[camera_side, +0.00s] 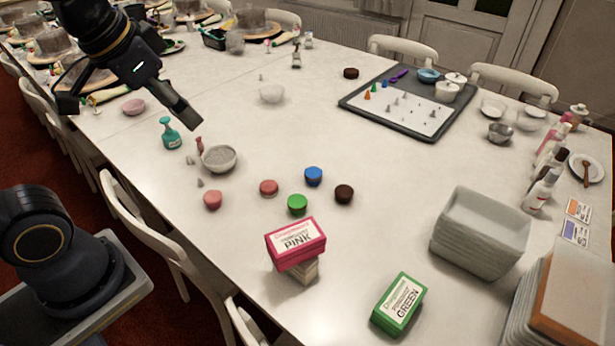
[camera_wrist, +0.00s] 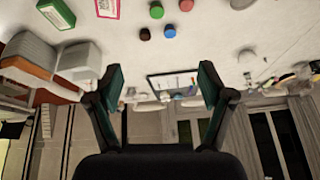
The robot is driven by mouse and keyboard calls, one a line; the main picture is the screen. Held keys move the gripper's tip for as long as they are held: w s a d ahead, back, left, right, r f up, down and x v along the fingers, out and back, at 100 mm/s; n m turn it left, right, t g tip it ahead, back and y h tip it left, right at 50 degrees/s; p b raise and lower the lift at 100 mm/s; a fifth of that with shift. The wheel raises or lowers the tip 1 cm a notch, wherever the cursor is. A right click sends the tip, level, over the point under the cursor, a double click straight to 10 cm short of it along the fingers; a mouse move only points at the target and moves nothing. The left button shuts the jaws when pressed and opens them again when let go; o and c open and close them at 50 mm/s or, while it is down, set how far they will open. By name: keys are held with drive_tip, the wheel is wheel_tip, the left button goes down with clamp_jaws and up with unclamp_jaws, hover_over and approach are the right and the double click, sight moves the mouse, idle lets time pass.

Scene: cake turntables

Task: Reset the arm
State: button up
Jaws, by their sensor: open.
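My gripper (camera_side: 128,108) is at the upper left of the side view, raised above the white table (camera_side: 350,120). Its two fingers are spread wide with nothing between them. In the wrist view, the open fingers of my gripper (camera_wrist: 160,85) frame the far table edge and the tray, with the room upside down. No object touches the fingers.
Blue (camera_side: 313,175), green (camera_side: 297,204), dark and red pots stand mid-table near a grey bowl (camera_side: 219,158). A pink box (camera_side: 296,243) and green box (camera_side: 399,304) lie in front. A dark tray (camera_side: 428,136) and stacked containers (camera_side: 480,232) stand right. A teal bottle (camera_side: 170,134) stands below my gripper.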

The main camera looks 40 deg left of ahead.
drive_tip(key=shift+n, duration=0.7)
drive_tip(key=s+f, duration=0.1)
drive_tip(key=s, duration=0.1)
drive_tip(key=s+f, duration=0.1)
drive_tip(key=s, duration=0.1)
drive_tip(key=shift+a+f, duration=0.15)
idle(0.4)
